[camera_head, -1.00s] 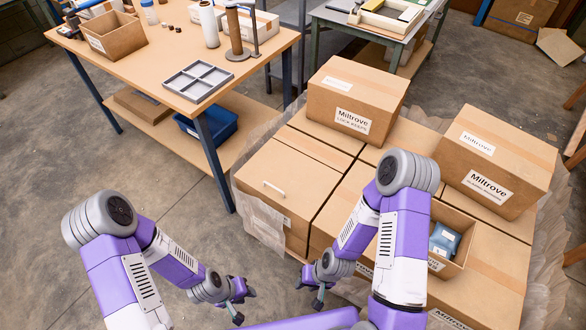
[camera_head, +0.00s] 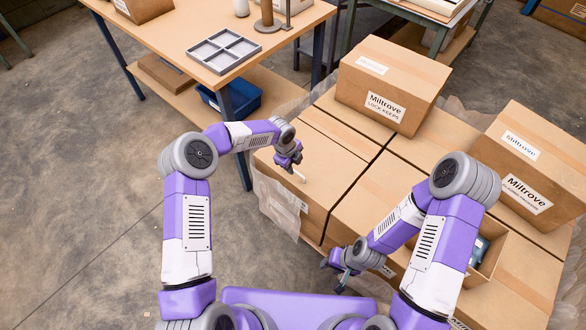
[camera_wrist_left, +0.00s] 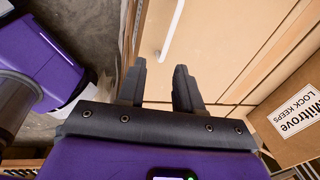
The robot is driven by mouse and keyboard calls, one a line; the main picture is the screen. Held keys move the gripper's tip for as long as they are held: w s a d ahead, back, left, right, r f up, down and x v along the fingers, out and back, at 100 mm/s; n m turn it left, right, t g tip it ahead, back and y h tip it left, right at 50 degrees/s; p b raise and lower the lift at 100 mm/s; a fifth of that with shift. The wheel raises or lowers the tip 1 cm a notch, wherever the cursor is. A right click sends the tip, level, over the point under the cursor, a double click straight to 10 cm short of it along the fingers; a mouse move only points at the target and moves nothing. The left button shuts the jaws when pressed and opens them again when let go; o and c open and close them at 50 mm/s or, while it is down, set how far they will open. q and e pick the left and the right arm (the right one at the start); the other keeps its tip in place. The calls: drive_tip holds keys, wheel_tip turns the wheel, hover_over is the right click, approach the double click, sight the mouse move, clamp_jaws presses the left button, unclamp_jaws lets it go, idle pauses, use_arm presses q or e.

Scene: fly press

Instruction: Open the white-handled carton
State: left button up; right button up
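The white-handled carton (camera_head: 326,160) is a closed brown box at the left of the carton group in the head view. Its white handle (camera_head: 299,177) lies on the top, partly hidden by my left gripper (camera_head: 290,163). In the left wrist view the handle (camera_wrist_left: 173,30) is a white bar beyond the fingertips. My left gripper (camera_wrist_left: 160,80) is open, with nothing between its fingers, above the carton top and apart from the handle. My right gripper (camera_head: 337,274) hangs low in front of the cartons, its fingers apart and empty.
A Miltrove lock keeps carton (camera_head: 392,84) stands behind, and another Miltrove carton (camera_head: 531,165) stands at the right. An open carton with blue items (camera_head: 480,252) is partly behind my right arm. A workbench (camera_head: 170,38) with a grey divided tray (camera_head: 224,51) is at the back left.

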use_arm(q)
drive_tip(key=shift+m+y, duration=0.3)
drive_tip(key=shift+m, duration=0.2)
drive_tip(key=w+f, duration=0.1)
drive_tip(key=f, duration=0.1)
drive_tip(key=w+f+b, duration=0.1)
drive_tip(key=f, duration=0.1)
drive_tip(key=w+f+b, duration=0.1)
drive_tip(key=f, duration=0.1)
drive_tip(key=shift+a+f, duration=0.1)
drive_tip(key=shift+f, duration=0.1)
clamp_jaws()
idle(1.0)
